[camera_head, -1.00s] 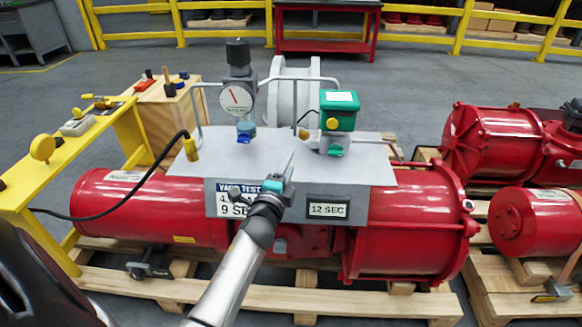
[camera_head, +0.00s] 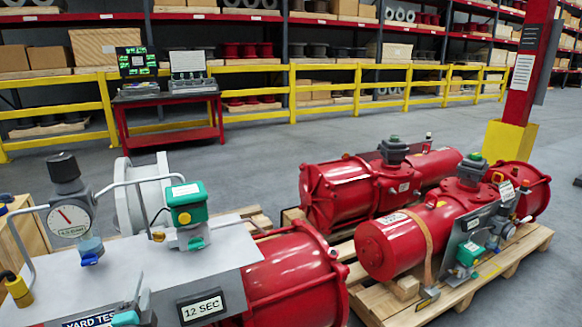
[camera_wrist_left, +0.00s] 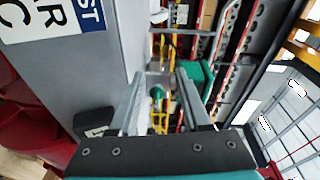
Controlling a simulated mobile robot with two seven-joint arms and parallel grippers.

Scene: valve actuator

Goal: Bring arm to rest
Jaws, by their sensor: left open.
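My left gripper (camera_head: 138,302) shows at the bottom left of the head view, cut off by the lower edge, with a teal part near its fingers. It is in front of the valve actuator's grey panel (camera_head: 60,285), between the "YARD TEST" label and the "12 SEC" label (camera_head: 202,308). In the left wrist view the two fingers (camera_wrist_left: 160,98) stand apart with no object held between them. The panel also shows at the left of that view (camera_wrist_left: 75,65). The red actuator cylinder (camera_head: 290,275) is right of the panel. My right gripper is not in view.
A gauge (camera_head: 68,218) and green box (camera_head: 187,205) stand on the panel, with bent pipes around them. More red actuators (camera_head: 400,245) rest on a pallet (camera_head: 520,262) at right. Beyond are clear floor (camera_head: 260,150), a red bench (camera_head: 170,135) and a yellow railing (camera_head: 340,112).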

